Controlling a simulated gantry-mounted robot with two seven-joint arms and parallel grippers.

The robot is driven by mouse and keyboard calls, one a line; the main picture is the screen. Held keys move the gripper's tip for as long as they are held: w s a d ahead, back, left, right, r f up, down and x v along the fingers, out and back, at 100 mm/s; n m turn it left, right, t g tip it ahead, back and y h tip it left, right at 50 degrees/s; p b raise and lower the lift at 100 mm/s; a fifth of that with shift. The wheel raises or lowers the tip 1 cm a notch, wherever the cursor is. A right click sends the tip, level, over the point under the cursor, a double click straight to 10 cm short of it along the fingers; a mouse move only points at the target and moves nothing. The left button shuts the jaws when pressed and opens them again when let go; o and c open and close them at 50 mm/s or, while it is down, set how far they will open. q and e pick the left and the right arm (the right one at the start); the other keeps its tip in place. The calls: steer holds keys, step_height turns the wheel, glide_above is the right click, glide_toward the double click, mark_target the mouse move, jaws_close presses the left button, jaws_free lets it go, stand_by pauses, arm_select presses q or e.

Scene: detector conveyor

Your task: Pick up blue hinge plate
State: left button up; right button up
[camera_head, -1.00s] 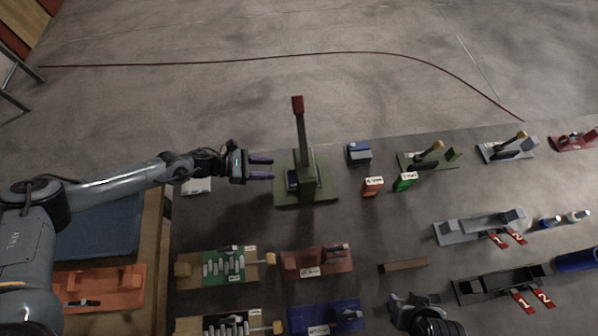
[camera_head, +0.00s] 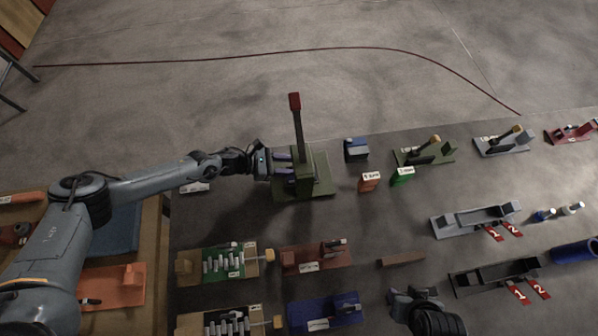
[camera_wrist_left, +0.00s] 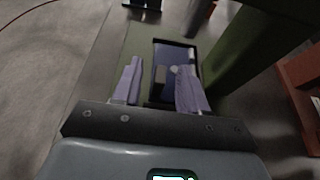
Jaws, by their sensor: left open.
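A dark blue plate (camera_wrist_left: 176,53), which looks like the blue hinge plate, lies at the foot of the green lever fixture (camera_head: 318,188). Its near part is hidden by my fingers in the left wrist view. In the head view my left gripper covers most of it. My left gripper (camera_head: 283,164) is at the left side of the fixture. In the wrist view its two purple fingers (camera_wrist_left: 160,84) are open, over or around the plate's near end; I cannot tell whether they touch it. My right gripper (camera_head: 404,299) is low in the head view, apart from the fixture.
The green fixture's upright (camera_head: 299,130) with a red top rises close to the left gripper. A blue block (camera_head: 356,149), an orange block (camera_head: 370,181) and a green block (camera_head: 402,177) stand to the right. A reddish fixture (camera_head: 310,259) lies below.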

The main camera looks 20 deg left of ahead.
arm_select(q)
jaws_close()
steer(key=shift+r, duration=0.15)
